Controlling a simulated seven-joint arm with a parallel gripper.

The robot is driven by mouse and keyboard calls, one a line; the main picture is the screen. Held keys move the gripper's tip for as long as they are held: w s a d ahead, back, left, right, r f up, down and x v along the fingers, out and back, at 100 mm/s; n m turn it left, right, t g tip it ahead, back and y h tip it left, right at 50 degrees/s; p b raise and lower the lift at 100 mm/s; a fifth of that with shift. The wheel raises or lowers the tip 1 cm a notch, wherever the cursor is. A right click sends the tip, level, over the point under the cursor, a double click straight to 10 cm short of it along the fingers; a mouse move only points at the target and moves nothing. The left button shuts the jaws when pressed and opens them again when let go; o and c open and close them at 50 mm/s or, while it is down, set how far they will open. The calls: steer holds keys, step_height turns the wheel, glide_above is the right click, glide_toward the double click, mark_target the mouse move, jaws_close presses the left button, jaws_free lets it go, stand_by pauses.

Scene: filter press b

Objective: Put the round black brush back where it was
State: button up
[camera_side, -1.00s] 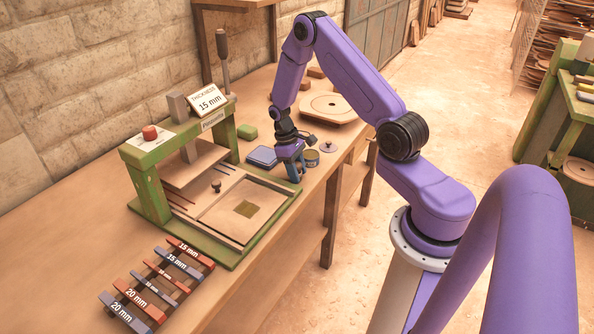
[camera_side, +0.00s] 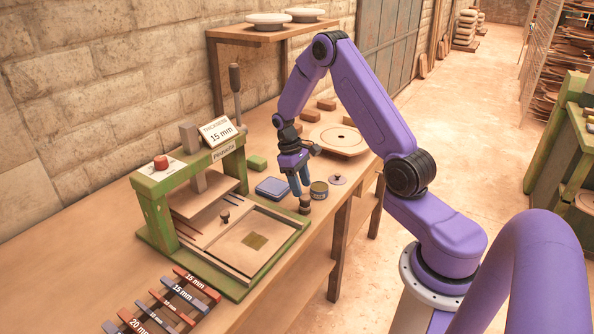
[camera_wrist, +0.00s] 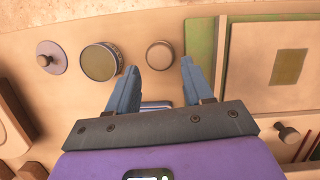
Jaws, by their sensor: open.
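A small round dark-brown piece, which looks like the round brush (camera_side: 305,204), stands upright on the table beside the press's near right corner. In the wrist view the brush (camera_wrist: 160,55) shows as a round brown top just beyond my fingertips. My gripper (camera_side: 299,190) is just above and slightly left of it in the side view, pointing down. In the wrist view my gripper (camera_wrist: 158,72) has its two blue fingers apart, with nothing between them. The brush seems clear of both fingers.
The green press (camera_side: 195,190) stands left of the brush. A round tin (camera_side: 319,190), a lid with a knob (camera_side: 338,179) and a blue box (camera_side: 272,188) are close by. A round board (camera_side: 338,139) lies farther back. Coloured strips (camera_side: 165,308) lie at the front.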

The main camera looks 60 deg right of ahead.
steer(key=a+r+n+t, duration=0.1)
steer(key=a+r+n, duration=0.2)
steer(key=a+r, duration=0.65)
steer(key=s+a+r+n+t, duration=0.1)
steer(key=s+a+r+n, duration=0.25)
steer(key=s+a, duration=0.45)
steer(key=s+a+r+n, duration=0.2)
steer(key=s+a, duration=0.1)
steer(key=s, duration=0.6)
steer(key=s+a+r+n+t, duration=0.1)
steer(key=s+a+n, duration=0.2)
steer(key=s, duration=0.7)
steer(key=shift+r+y, duration=0.3)
steer(key=shift+r, duration=0.05)
